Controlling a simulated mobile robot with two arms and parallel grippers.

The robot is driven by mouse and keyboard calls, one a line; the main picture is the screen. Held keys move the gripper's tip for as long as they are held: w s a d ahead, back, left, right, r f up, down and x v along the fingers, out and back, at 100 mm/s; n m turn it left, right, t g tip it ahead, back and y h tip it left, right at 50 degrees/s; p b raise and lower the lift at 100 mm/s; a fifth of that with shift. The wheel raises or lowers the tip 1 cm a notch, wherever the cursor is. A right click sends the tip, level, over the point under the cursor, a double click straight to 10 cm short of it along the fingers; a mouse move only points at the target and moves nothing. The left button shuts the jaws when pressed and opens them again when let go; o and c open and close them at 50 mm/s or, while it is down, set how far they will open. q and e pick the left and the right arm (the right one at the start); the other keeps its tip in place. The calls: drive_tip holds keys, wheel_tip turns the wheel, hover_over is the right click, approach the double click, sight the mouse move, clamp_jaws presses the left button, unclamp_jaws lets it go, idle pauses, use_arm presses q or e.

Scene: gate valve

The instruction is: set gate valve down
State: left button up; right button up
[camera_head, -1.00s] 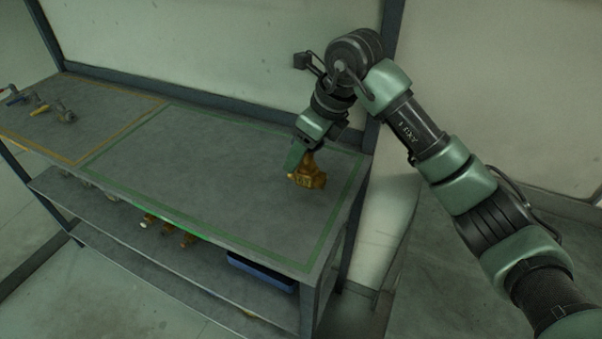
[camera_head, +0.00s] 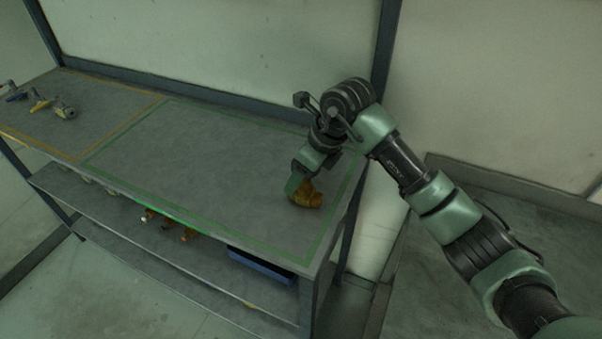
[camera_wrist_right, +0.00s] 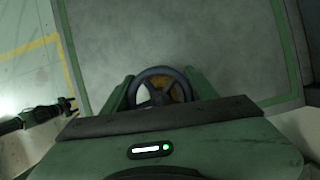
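The brass gate valve (camera_head: 307,197) is at the right end of the green-outlined area on the bench top (camera_head: 210,160). It is at or very close to the surface; I cannot tell whether it touches. My right gripper (camera_head: 294,186) is over it, pointing down. In the right wrist view, the valve's dark handwheel (camera_wrist_right: 160,88) sits between the two green fingers (camera_wrist_right: 158,95), which appear closed against its sides. The valve body below is mostly hidden by the wheel. A dark pronged shape at the left of that view may be my left gripper (camera_wrist_right: 66,105); its state is unclear.
Several lever-handled valves (camera_head: 40,102) stand in the orange-outlined area at the far left. Brass parts (camera_head: 167,226) and a blue bin (camera_head: 261,267) are on the lower shelf. A rack post (camera_head: 388,60) rises behind my right arm. The middle of the green area is clear.

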sight(319, 197)
drive_tip(key=o, duration=0.4)
drive_tip(key=shift+r, duration=0.1)
drive_tip(key=b+v, duration=0.2)
drive_tip(key=v, duration=0.9)
drive_tip(key=shift+w+b, duration=0.1)
drive_tip(key=shift+b, duration=0.25)
drive_tip(key=shift+d+r, duration=0.2)
drive_tip(key=shift+r, duration=0.3)
